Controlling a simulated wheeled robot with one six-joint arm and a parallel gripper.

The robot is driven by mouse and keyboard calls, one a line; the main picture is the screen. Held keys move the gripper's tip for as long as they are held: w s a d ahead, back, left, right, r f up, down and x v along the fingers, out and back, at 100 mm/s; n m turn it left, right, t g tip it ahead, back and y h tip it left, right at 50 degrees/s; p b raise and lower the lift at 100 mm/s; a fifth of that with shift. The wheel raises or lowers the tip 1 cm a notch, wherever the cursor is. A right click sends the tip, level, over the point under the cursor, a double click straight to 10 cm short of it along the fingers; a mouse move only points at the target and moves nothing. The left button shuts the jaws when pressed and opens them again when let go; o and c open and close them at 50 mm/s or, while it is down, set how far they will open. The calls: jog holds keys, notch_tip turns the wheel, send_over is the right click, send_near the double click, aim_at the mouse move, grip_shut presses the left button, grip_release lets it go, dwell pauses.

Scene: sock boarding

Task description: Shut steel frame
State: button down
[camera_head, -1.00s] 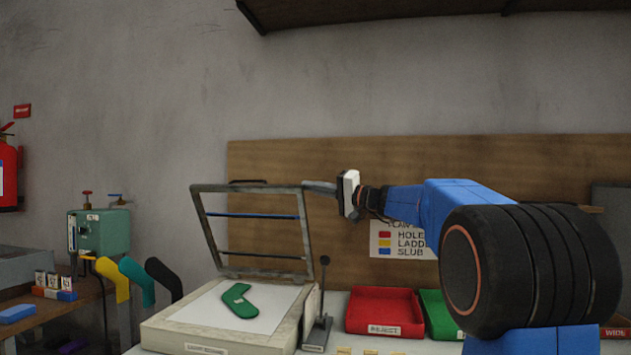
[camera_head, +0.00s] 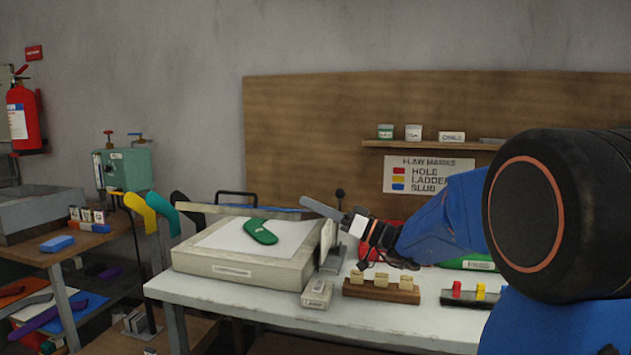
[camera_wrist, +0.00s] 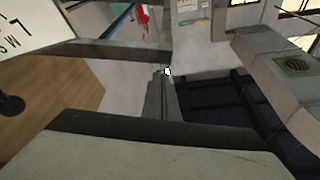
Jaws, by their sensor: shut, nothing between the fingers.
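The steel frame (camera_head: 228,209) shows nearly edge-on in the head view, as a thin grey bar above the back of the pale box. Its lean is hard to judge at this angle. A green sock-shaped piece (camera_head: 260,232) lies on the white top of the box (camera_head: 225,264), uncovered in this view. My gripper (camera_head: 311,203) is shut and empty, its grey fingers pointing left beside the right end of the frame. Contact cannot be told. The shut fingers (camera_wrist: 164,78) also show in the wrist view.
A dark stand with a ball-topped rod (camera_head: 334,255) stands right of the box. A small block rack (camera_head: 382,290) and a pale block (camera_head: 317,294) sit at the table front. A red tray (camera_head: 368,250) is partly behind my arm.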

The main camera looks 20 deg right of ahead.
aim_at(302, 216)
jog(key=shift+s+a+f, duration=0.15)
jog(key=shift+s+f, duration=0.05)
jog(key=shift+f, duration=0.4)
jog(key=shift+s+a+f, duration=0.1)
jog(key=shift+s+f, duration=0.05)
jog(key=shift+f, duration=0.5)
jog(key=shift+s+a+f, duration=0.15)
jog(key=shift+s+f, duration=0.05)
jog(key=shift+f, duration=0.4)
jog(key=shift+r, duration=0.1)
